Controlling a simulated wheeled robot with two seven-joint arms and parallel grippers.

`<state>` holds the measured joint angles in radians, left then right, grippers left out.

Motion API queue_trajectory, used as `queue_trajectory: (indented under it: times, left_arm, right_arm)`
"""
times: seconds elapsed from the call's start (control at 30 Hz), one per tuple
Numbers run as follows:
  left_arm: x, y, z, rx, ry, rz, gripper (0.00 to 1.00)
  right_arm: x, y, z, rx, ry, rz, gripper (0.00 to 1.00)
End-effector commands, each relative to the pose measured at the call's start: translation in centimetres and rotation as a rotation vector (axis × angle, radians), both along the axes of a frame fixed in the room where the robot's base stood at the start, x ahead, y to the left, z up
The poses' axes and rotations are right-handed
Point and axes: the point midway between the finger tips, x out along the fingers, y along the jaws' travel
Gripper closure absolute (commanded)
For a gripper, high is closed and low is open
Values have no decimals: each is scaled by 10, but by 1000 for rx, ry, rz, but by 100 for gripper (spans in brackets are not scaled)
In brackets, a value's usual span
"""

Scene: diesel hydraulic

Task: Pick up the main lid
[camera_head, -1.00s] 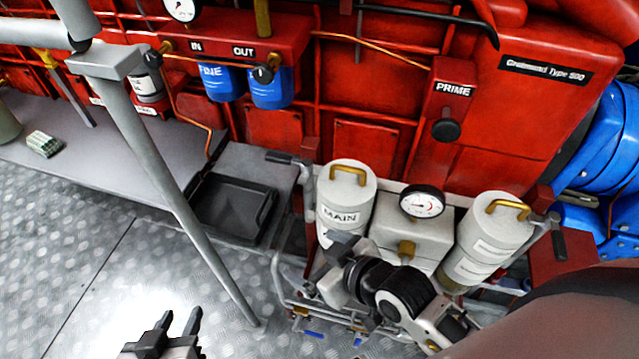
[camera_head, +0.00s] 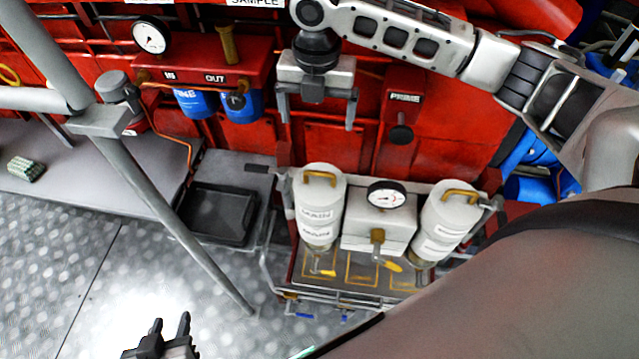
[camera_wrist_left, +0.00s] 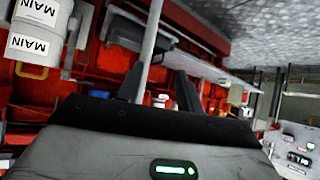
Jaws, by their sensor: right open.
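The main lid (camera_head: 318,195) is a white cap with a brass handle and a MAIN label. It sits on the left canister, whose body (camera_head: 319,234) is also labelled MAIN. The lid shows upside down at the left of the left wrist view (camera_wrist_left: 28,48). My right gripper (camera_head: 316,118) is open and empty, with fingers pointing down, appearing above the lid in the picture and apart from it. My left gripper (camera_head: 170,326) is open and empty at the bottom left, over the floor; its fingers also show in the left wrist view (camera_wrist_left: 158,88).
A matching white canister (camera_head: 446,215) stands right of a gauge block (camera_head: 378,230). A grey diagonal rail (camera_head: 170,195) crosses the left side. A black tray (camera_head: 218,212) lies left of the canisters. A red machine wall (camera_head: 440,150) stands behind.

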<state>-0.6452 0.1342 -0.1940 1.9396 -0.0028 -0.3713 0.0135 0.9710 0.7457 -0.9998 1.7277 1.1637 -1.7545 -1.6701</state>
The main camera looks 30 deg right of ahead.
Motion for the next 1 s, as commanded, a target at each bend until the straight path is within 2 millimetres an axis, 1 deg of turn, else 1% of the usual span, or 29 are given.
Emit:
queue_trajectory:
  times: [0.07,0.13,0.3,0.5,0.6,0.73,0.83,0.9,1.0]
  left_arm:
    - [0,0,0,0,0,0,64]
    - [0,0,-1,-1,0,1,64]
    - [-1,-1,-1,-1,1,0,64]
    - [-1,-2,-3,-2,5,-1,64]
    - [-2,-3,-5,-3,9,-4,64]
    - [-3,-4,-7,-5,9,-5,64]
    - [-2,-5,-17,-9,6,-6,64]
    - [-1,-7,-27,-13,5,-7,64]
    - [1,-10,-33,-23,-2,-12,64]
  right_arm:
    - [0,-2,-5,-7,7,8,9]
    - [-1,-3,-16,-8,11,9,9]
    - [-2,-2,-54,-7,9,9,9]
    - [-1,-1,-91,-4,6,7,9]
    - [-1,-1,-100,-5,4,8,9]
    - [-2,-1,-107,-5,2,9,9]
    - [-5,0,-120,-5,2,9,9]
    - [-9,0,-131,-5,3,9,9]
    - [-14,2,-145,-5,2,9,9]
